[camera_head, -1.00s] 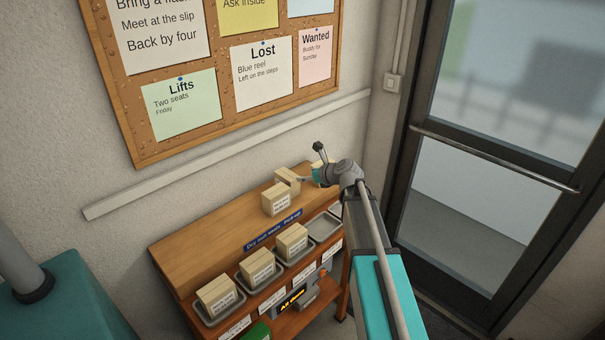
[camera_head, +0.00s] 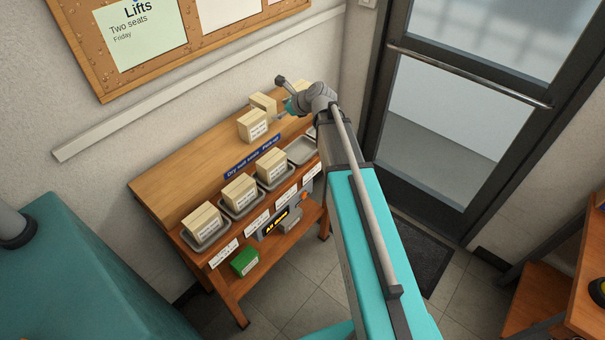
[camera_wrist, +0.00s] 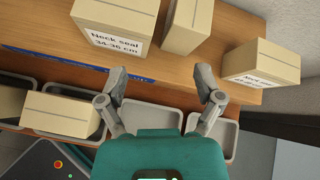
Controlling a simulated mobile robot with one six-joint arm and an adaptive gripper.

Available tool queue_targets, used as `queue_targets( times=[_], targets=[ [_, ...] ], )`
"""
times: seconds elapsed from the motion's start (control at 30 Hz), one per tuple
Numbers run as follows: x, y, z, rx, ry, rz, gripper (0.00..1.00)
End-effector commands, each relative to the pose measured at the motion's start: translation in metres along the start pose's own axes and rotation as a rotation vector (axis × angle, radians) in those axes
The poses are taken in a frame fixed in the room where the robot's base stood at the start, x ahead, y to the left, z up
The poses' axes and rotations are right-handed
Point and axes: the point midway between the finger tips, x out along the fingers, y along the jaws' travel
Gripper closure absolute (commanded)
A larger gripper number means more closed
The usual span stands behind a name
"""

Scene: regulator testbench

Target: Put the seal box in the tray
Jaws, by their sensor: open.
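Several cream seal boxes are here. Three stand on the wooden upper shelf: one in front (camera_head: 253,126), one behind it (camera_head: 263,103), and one (camera_head: 300,89) partly hidden by my arm. In the wrist view, a box labelled "Neck seal 34-36 cm" (camera_wrist: 113,24) is at upper left, another (camera_wrist: 187,25) at top middle, and a labelled one (camera_wrist: 262,63) at right. My gripper (camera_wrist: 160,78) is open and empty, its fingers apart over the shelf's front, short of the boxes. Two grey trays, middle (camera_wrist: 150,117) and right (camera_wrist: 222,138), look empty. Which box the task means is unclear.
Other trays along the shelf's front edge hold boxes (camera_head: 202,221), (camera_head: 239,192), (camera_head: 272,167). A green box (camera_head: 244,262) lies on the lower shelf by a lit display (camera_head: 276,222). A wall stands behind; a glass door (camera_head: 460,120) is at right.

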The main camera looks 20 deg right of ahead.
Motion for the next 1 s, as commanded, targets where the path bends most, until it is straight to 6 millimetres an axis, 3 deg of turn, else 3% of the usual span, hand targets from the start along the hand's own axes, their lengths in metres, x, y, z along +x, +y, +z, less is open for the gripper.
queue_targets(
  times=[0.2,0.5,1.0],
  targets=[
    [-0.011,0.051,-0.022,-0.413,0.119,0.121,0.15],
    [-0.036,0.11,-0.058,-0.986,0.241,0.364,0.15],
    [-0.101,0.185,-0.117,-1.793,0.258,0.928,0.15]
  ],
)
